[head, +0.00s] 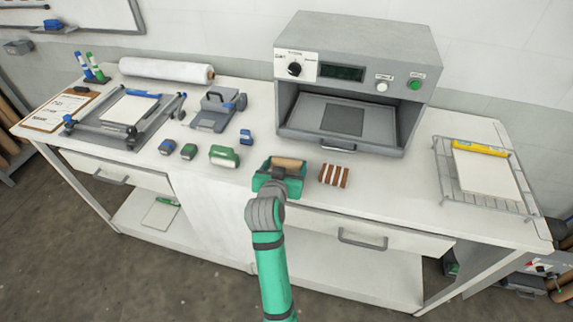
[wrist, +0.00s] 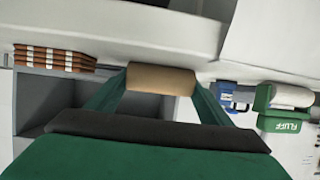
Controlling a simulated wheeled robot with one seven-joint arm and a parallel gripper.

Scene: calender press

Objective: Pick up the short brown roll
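The short brown roll (wrist: 162,77) lies crosswise between the two green fingers of my gripper (wrist: 160,84) in the wrist view. A fingertip meets each end of it, so my gripper looks shut on the roll. In the head view the roll (head: 289,162) shows at the far side of my gripper (head: 282,168), near the front of the white worktop (head: 400,185). I cannot tell whether the roll touches the worktop or hangs just above it.
A stack of brown strips (head: 334,175) lies close to the right of my gripper. A green FLUFF box (head: 224,156) and a small blue item (head: 246,137) are to the left. The grey press (head: 354,70) stands behind. A wire rack (head: 484,175) is far right.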

